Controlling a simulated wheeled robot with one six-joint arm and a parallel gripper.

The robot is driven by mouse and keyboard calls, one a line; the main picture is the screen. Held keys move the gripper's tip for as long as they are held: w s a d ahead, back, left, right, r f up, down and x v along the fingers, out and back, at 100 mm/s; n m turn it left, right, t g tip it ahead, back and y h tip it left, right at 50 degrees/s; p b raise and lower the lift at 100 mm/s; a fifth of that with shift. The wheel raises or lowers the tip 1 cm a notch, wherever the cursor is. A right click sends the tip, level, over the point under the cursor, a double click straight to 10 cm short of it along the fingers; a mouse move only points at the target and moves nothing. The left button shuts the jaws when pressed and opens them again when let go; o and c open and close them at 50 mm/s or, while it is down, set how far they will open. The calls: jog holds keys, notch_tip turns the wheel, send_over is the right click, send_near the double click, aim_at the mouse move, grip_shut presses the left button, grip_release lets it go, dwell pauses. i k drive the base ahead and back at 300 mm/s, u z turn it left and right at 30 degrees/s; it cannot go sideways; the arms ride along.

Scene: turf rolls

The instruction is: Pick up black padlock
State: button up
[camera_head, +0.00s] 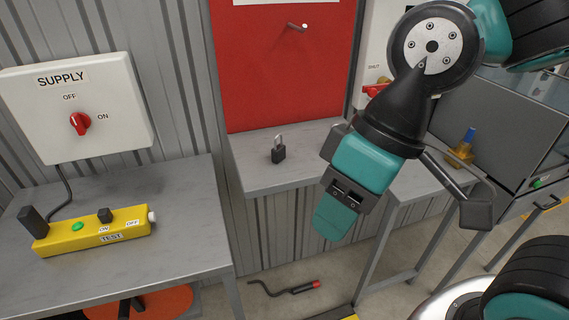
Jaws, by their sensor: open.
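The black padlock (279,154) stands upright on a grey ledge (262,180) below a red panel, with its silver shackle on top. Nothing touches it. My gripper (395,195) is to the right of the padlock in the picture, apart from it, and appears nearer to the camera. It is open, with nothing seen held in it. Its teal and black parts hide part of the ledge's right end.
A red panel (282,70) with a peg rises behind the ledge. At left are a SUPPLY switch box (130,90) and a table (185,215) with a yellow TEST device (70,238). A blue-and-brass object (462,150) stands at right. A dark bar with a red end (290,288) lies on the floor.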

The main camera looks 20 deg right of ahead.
aim_at(279, 154)
jog(key=k, duration=0.2)
jog(key=z, duration=1.75)
jog(key=k, duration=0.85)
jog(key=u, duration=1.35)
jog(key=i, duration=1)
jog(key=u, duration=0.05)
